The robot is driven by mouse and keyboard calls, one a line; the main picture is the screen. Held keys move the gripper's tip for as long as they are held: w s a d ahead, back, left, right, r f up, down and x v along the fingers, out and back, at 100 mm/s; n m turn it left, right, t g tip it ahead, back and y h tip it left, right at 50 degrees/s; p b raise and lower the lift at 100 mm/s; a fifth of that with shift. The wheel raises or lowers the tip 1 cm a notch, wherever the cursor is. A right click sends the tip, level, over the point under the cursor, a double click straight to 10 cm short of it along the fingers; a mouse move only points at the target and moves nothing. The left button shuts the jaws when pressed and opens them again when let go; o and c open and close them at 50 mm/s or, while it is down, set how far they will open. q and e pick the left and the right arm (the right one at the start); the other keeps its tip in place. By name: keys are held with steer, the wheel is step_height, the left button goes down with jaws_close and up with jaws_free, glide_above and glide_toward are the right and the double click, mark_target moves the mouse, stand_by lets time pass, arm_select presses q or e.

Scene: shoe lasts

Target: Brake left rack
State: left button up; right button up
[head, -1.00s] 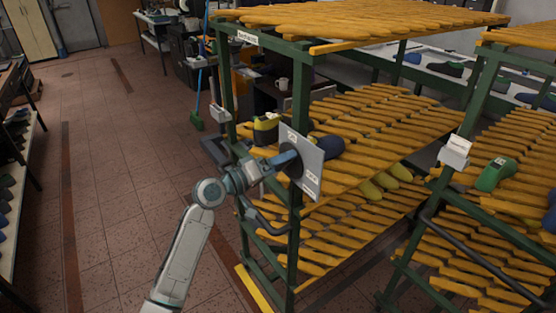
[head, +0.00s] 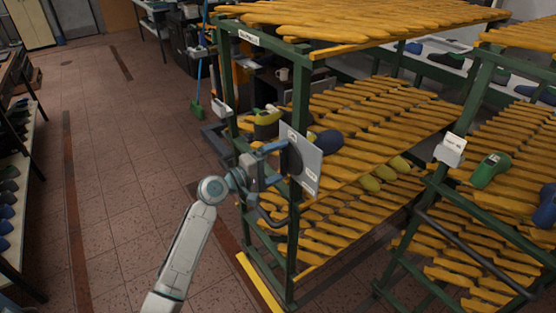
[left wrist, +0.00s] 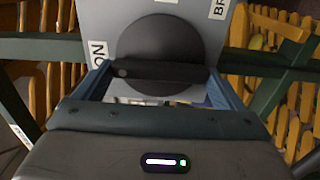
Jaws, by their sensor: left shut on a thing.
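The left rack (head: 298,190) is a green metal frame with yellow wooden slat shelves. A grey plate (head: 308,157) with white labels is on its near post, and a round black knob sits on the plate. My right gripper is not in view.
A second green rack (head: 440,180) with yellow slats stands at right, a dark bar along its front. Lasts lie on the shelves, including a green one (head: 490,169). The tiled floor (head: 120,190) at left is clear. A shoe shelf (head: 30,190) stands at far left.

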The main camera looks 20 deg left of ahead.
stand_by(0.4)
arm_select(q)
steer(key=o, duration=0.7)
steer(key=b+v, duration=0.4)
steer(key=v, duration=0.7)
steer(key=shift+w, duration=0.1)
